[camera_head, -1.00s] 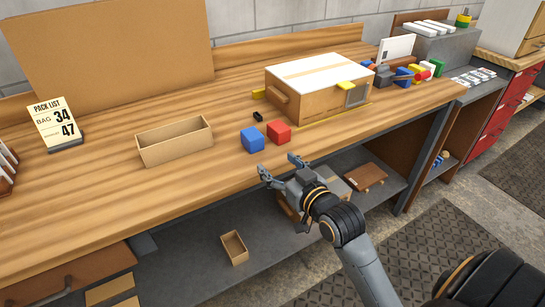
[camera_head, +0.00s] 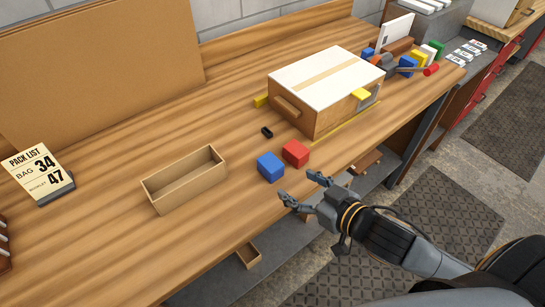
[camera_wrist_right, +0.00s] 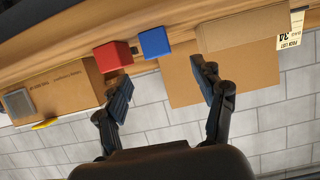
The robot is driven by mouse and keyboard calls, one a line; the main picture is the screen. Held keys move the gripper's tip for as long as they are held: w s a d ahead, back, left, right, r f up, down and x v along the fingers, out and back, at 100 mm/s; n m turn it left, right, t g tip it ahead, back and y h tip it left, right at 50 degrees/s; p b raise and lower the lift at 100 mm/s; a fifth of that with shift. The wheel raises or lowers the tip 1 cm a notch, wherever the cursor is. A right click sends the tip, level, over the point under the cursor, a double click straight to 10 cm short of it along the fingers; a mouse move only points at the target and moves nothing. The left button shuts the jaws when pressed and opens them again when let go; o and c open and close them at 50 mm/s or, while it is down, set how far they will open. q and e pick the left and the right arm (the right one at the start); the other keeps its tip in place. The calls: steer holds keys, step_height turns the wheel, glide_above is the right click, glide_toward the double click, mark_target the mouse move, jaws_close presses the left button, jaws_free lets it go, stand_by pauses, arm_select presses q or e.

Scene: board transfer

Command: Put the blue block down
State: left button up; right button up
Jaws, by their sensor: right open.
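The blue block (camera_head: 270,167) rests on the wooden bench near its front edge. The red block (camera_head: 295,154) sits close beside it, to the right and slightly behind. My right gripper (camera_head: 298,188) is open and empty, in front of the bench edge, with its fingers pointing toward the two blocks. In the right wrist view the blue block (camera_wrist_right: 154,42) lies beyond the gap between the open fingers (camera_wrist_right: 162,78), apart from them. The red block (camera_wrist_right: 112,56) shows beyond the finger on the left. My left gripper is not in view.
An open cardboard tray (camera_head: 185,182) stands left of the blocks. A large box with a white top (camera_head: 325,80) stands behind them to the right. A small black item (camera_head: 267,132) lies behind the blocks. A pack list sign (camera_head: 40,175) stands at left. Bare bench separates these.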

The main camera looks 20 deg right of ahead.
mark_target(277, 171)
steer(key=x, duration=0.4)
steer(key=shift+w+p, duration=0.2)
steer(key=shift+p, duration=0.1)
steer(key=x, duration=0.2)
steer(key=shift+w+a+f, duration=0.15)
steer(key=shift+w, duration=0.35)
steer(key=shift+w+f+p, duration=0.1)
steer(key=shift+w+p, duration=0.2)
steer(key=shift+w, duration=0.05)
steer(key=x, duration=0.3)
steer(key=shift+w+f+p, duration=0.15)
steer(key=shift+w+p, duration=0.15)
steer(key=shift+p, duration=0.1)
steer(key=shift+w+a+f, duration=0.15)
steer(key=shift+w+f, duration=0.05)
steer(key=shift+w, duration=0.1)
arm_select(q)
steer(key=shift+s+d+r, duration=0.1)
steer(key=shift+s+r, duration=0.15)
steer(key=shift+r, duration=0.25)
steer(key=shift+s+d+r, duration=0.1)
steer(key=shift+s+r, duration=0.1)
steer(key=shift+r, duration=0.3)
arm_select(e)
steer(key=shift+c, duration=0.2)
